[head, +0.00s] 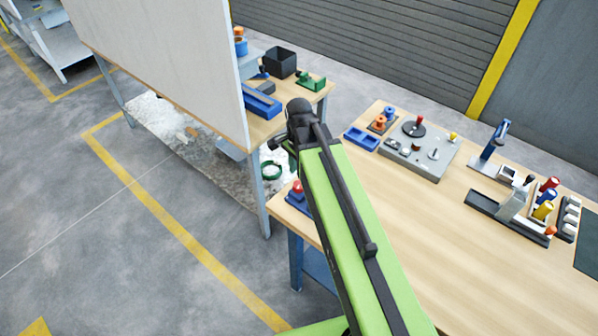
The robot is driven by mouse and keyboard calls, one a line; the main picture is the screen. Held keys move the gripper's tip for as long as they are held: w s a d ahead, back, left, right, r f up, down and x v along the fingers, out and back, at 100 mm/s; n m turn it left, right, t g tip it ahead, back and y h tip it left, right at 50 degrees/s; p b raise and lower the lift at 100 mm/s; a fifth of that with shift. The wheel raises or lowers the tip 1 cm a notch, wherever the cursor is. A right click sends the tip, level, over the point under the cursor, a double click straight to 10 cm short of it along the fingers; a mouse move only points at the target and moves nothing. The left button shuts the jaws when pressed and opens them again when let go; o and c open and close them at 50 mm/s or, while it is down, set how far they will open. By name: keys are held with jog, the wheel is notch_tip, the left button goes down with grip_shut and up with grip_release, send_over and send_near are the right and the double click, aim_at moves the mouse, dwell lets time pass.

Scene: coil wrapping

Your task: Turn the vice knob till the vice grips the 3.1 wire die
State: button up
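A low dark rail with a grey block, which looks like the vice (513,204), lies on the right part of the near wooden table. A small orange-red end piece, perhaps its knob (551,231), shows at its right end. I cannot make out the 3.1 wire die or whether anything sits between the jaws. My green and black arm reaches up the middle of the head view, well left of the vice. My gripper's fingers do not show; the arm hides what lies behind its dark upper joint.
Red, blue and yellow handled pieces (546,202) crowd the vice's right side. A blue upright stand (493,143) is behind it. A grey plate with fittings (430,160) and a blue tray (361,138) lie farther left. The table's front middle (440,240) is bare. A tall white panel (165,55) stands left.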

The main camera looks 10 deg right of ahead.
aim_at(299, 184)
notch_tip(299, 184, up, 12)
jog(key=p, duration=1)
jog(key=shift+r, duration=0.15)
